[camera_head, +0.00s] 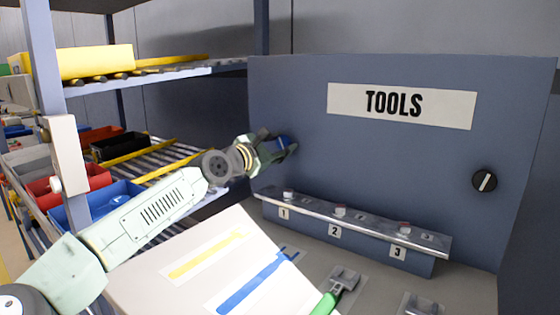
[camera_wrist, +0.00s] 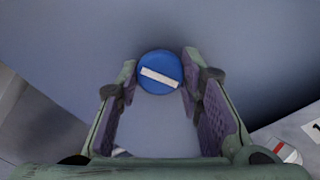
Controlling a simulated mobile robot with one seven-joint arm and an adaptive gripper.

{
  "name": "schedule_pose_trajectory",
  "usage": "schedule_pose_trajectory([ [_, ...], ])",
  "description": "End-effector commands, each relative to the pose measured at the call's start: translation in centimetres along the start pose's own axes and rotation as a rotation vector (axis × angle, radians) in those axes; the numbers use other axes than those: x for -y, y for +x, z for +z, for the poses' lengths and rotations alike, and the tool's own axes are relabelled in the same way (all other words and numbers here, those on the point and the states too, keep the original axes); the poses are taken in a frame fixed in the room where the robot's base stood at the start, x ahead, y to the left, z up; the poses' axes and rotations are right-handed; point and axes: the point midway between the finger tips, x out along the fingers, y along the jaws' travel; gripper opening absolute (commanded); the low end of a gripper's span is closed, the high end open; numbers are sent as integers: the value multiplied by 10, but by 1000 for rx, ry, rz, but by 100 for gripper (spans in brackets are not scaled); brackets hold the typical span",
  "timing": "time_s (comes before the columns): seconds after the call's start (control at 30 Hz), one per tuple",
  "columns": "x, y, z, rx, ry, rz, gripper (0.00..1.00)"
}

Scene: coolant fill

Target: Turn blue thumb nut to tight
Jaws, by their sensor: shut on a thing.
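The blue thumb nut (camera_wrist: 160,72) is a round blue knob with a white bar mark, set on the blue-grey panel (camera_head: 400,160). In the wrist view the bar tilts slightly, its right end lower. My gripper (camera_wrist: 160,80) has its fingertips on the left and right sides of the nut and is shut on it. In the head view my gripper (camera_head: 284,146) reaches the left part of the panel, and a bit of the blue nut (camera_head: 283,142) shows between the fingers. The rest of it is hidden by the gripper.
A TOOLS sign (camera_head: 402,105) and a black knob (camera_head: 484,180) are on the panel to the right. A rail (camera_head: 350,222) numbered 1 to 3 runs below. Shelves with bins stand left.

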Motion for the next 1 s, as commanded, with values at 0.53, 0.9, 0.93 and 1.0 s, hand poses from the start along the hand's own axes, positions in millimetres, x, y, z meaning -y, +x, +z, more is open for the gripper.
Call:
schedule_pose_trajectory([
  [0.53, 1, 0, -1, 2, 479, -1, 6],
  [0.9, 0, 0, 0, 1, 651, -1, 6],
  [0.93, 0, 0, 0, 1, 657, -2, 6],
  [1.0, 0, 0, 1, 1, 671, -2, 6],
])
